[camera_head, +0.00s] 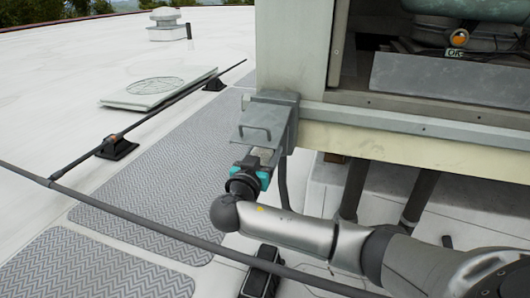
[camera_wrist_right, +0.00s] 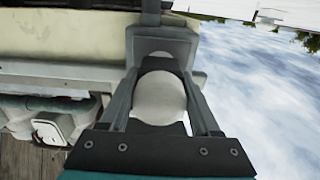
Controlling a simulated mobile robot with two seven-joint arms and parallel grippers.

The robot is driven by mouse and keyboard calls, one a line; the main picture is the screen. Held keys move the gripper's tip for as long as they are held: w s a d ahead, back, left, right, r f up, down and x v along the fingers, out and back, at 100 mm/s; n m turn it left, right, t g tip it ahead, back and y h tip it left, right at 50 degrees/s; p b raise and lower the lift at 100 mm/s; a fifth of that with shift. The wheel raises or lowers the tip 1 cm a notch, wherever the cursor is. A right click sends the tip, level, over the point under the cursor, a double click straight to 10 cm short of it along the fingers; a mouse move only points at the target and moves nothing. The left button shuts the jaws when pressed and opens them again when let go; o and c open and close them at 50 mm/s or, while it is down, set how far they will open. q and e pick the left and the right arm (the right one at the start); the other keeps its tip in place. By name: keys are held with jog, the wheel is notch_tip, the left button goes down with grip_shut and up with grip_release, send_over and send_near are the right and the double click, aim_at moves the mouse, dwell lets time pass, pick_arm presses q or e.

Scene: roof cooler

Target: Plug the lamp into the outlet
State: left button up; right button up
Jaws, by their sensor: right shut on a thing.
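My right gripper (camera_head: 262,158) reaches up from below to the grey outlet box (camera_head: 268,120) on the corner of the cooler housing. In the right wrist view its fingers (camera_wrist_right: 162,72) close on both sides of a pale, rounded plug (camera_wrist_right: 159,98). The outlet box (camera_wrist_right: 160,42) lies just beyond the plug there. I cannot tell whether the plug touches the box or sits in a socket; the contact is hidden. A dark cable (camera_head: 283,185) hangs below the box. I cannot make out the lamp for certain. My left gripper is not in view.
The open cooler housing (camera_head: 290,45) stands at the right, with a metal ledge (camera_head: 420,125) along its lower edge. A dark rail (camera_head: 150,222) crosses the foreground. Grey walkway mats (camera_head: 165,180) cover the roof at left. A dark object (camera_head: 262,270) stands below my arm.

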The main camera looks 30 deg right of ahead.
jog(key=shift+w+d+b, duration=0.3)
jog(key=shift+w+d, duration=0.05)
jog(key=shift+d, duration=0.05)
dwell(0.5)
jog(key=o, duration=1.3)
jog(key=shift+o, duration=0.2)
jog(key=p+v, duration=0.5)
jog(key=v, duration=1)
jog(key=shift+s, duration=0.15)
jog(key=shift+a+f, duration=0.1)
